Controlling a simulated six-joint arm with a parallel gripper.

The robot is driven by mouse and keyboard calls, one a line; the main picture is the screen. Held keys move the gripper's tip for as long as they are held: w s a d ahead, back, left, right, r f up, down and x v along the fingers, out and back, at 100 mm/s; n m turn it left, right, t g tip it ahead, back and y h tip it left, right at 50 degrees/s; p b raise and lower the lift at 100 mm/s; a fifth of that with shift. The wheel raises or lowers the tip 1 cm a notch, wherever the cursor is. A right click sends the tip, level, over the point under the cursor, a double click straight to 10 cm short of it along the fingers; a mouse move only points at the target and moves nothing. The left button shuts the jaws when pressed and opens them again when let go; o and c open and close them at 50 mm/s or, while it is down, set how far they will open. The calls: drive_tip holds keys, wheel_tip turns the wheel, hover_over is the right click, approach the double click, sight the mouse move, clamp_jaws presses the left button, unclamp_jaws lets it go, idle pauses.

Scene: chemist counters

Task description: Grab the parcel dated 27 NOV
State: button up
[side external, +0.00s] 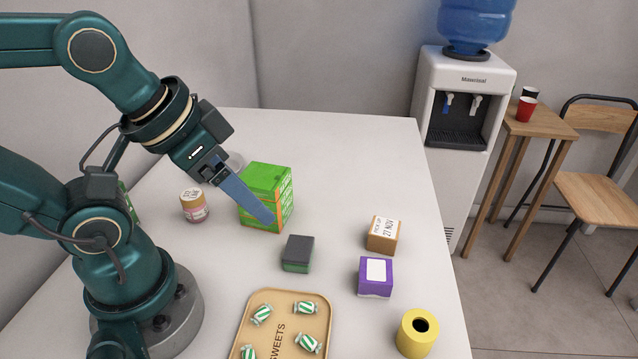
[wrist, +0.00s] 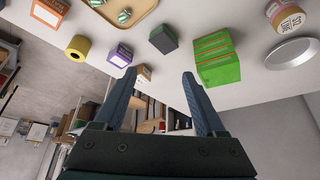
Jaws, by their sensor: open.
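The parcel dated 27 NOV (side external: 383,235) is a small brown box with a white label, upright on the white table near its right edge in the side external view. In the wrist view a small brown box (wrist: 144,73) shows beside the left fingertip, partly hidden by it; its label cannot be read there. My gripper (side external: 268,218) is open and empty, in front of the green box and left of the parcel. In the wrist view both blue fingers of my gripper (wrist: 159,74) are spread apart with nothing held between them.
A green box (side external: 267,196), a dark sponge-like block (side external: 297,254), a purple box (side external: 375,278) and a yellow cylinder (side external: 417,333) stand around. A tan sweets tray (side external: 318,343) lies in front, a labelled jar (side external: 194,206) at left. The table behind the parcel is clear.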

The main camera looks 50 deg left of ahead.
drive_tip(key=shift+o, duration=1.1)
